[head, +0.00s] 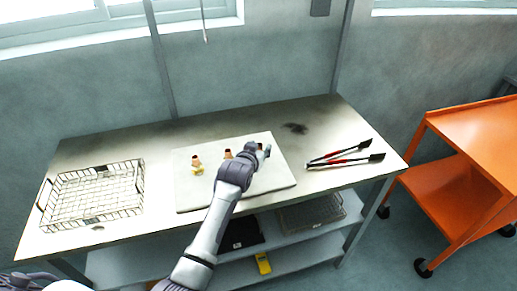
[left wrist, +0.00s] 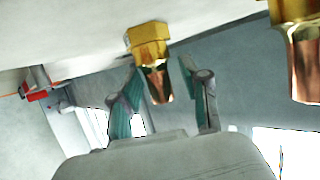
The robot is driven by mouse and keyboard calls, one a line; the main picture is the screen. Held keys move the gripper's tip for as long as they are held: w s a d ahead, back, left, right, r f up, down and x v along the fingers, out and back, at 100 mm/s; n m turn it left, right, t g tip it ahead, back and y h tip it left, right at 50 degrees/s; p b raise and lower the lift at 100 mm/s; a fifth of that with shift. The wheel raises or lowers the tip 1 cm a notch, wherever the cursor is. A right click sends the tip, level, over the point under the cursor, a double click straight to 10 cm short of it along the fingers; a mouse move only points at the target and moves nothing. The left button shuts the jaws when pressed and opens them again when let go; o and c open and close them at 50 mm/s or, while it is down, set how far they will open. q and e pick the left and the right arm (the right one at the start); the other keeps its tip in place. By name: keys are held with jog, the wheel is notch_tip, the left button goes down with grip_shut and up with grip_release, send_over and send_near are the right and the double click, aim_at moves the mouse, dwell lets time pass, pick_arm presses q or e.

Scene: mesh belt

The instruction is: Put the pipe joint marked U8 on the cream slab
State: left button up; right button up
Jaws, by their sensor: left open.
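The cream slab (head: 235,190) lies flat on the middle of the table. Two copper-and-brass pipe joints, one at the left (head: 197,164) and one at the middle (head: 228,154), stand on it. In the left wrist view the open fingers (left wrist: 159,72) are on either side of a pipe joint (left wrist: 150,45) with a brass hex end and copper tube, with gaps visible. A second joint (left wrist: 302,55) shows at the right edge. No U8 marking is legible. My right gripper is not in view.
A wire basket (head: 92,217) stands at the table's left. Red-handled tongs (head: 345,159) lie right of the slab. An orange cart (head: 440,190) stands at the right.

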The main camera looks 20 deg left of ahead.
pick_arm(q)
jog(key=shift+r, duration=0.3)
jog(key=shift+s, duration=0.35)
jog(key=v, duration=1.1)
jog(key=shift+s+r+b, duration=0.1)
jog(key=shift+r+b, duration=0.05)
jog(key=shift+b, duration=0.2)
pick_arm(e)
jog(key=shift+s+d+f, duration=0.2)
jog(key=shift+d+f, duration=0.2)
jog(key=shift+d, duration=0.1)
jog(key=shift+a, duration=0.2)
